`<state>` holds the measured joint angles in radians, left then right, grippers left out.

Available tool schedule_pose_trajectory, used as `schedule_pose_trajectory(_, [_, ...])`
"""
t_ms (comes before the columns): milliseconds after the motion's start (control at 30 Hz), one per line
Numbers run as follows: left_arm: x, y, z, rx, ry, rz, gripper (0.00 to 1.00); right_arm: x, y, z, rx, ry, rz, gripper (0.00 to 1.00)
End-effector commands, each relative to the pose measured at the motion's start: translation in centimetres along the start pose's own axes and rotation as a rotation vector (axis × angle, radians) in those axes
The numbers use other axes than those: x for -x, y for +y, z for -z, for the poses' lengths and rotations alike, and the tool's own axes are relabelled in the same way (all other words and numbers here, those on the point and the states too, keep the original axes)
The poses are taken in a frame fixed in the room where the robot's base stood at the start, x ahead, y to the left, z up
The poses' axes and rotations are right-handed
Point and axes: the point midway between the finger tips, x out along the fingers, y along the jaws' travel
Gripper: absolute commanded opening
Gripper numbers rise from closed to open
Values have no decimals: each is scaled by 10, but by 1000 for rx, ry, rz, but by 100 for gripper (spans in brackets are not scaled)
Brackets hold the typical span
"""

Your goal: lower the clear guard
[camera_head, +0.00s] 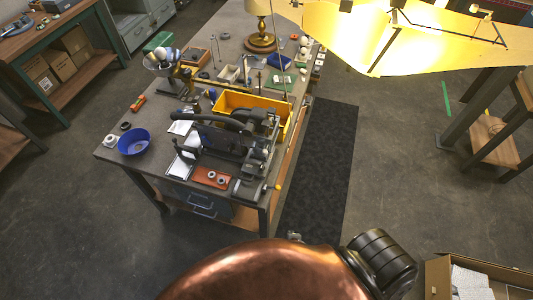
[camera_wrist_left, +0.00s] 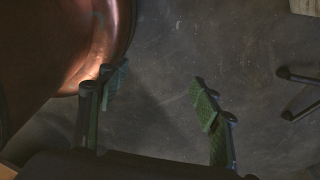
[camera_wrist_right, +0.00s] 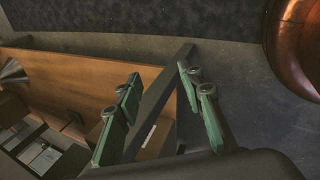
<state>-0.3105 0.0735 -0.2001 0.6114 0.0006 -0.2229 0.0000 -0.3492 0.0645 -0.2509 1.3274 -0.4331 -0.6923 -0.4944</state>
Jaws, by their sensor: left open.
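A dark bench machine (camera_head: 226,121) with a thick curved black arm stands on the workbench in the head view. A dark panel (camera_head: 220,142) hangs below that arm; it may be the clear guard, but its edges and tilt are too small to tell. Neither gripper shows in the head view, and both are away from the machine. My left gripper (camera_wrist_left: 158,84) is open and empty above bare floor in the left wrist view. My right gripper (camera_wrist_right: 160,76) is open and empty in the right wrist view, with a brown wooden surface and boxes beyond its fingers.
A yellow bin (camera_head: 246,102), a blue bowl (camera_head: 134,142) and a reddish tray (camera_head: 211,177) crowd around the machine. A brass lamp (camera_head: 260,37) stands at the bench's far end. A dark mat (camera_head: 320,165) lies beside the bench. An open carton (camera_head: 470,278) is at lower right.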

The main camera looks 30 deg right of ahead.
Motion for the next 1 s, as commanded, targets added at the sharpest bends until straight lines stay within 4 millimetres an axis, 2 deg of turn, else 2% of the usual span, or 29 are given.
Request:
schedule_pose_trajectory(33, [-4, 0, -7, 1, -8, 0, 59, 21, 33, 13, 71, -9, -64, 35])
schedule_pose_trajectory(100, [-6, -1, -10, 1, -12, 1, 59, 52, 74, 23, 164, -40, -143, 35])
schedule_pose_trajectory(200, [-8, -3, -8, -1, -8, 3, 59, 95, 120, 30, 257, -90, -233, 35])
schedule_pose_trajectory(300, [-10, -5, 4, -4, 6, 5, 59, 134, 154, 31, 319, -142, -304, 35])
schedule_pose_trajectory(467, [-13, -7, 26, -8, 36, 7, 59, 196, 198, 27, 398, -230, -404, 35])
schedule_pose_trajectory(500, [-14, -7, 29, -9, 40, 7, 59, 213, 209, 26, 434, -261, -433, 35])
schedule_pose_trajectory(600, [-15, -7, 30, -9, 39, 7, 59, 245, 231, 32, 563, -345, -500, 35])
schedule_pose_trajectory(667, [-16, -7, 26, -9, 35, 7, 59, 260, 241, 38, 649, -395, -536, 35])
schedule_pose_trajectory(867, [-16, -6, 10, -5, 14, 6, 59, 304, 268, 75, 989, -594, -649, 35])
schedule_pose_trajectory(1000, [-17, -6, 4, -4, 7, 6, 59, 340, 282, 110, 1249, -780, -719, 35])
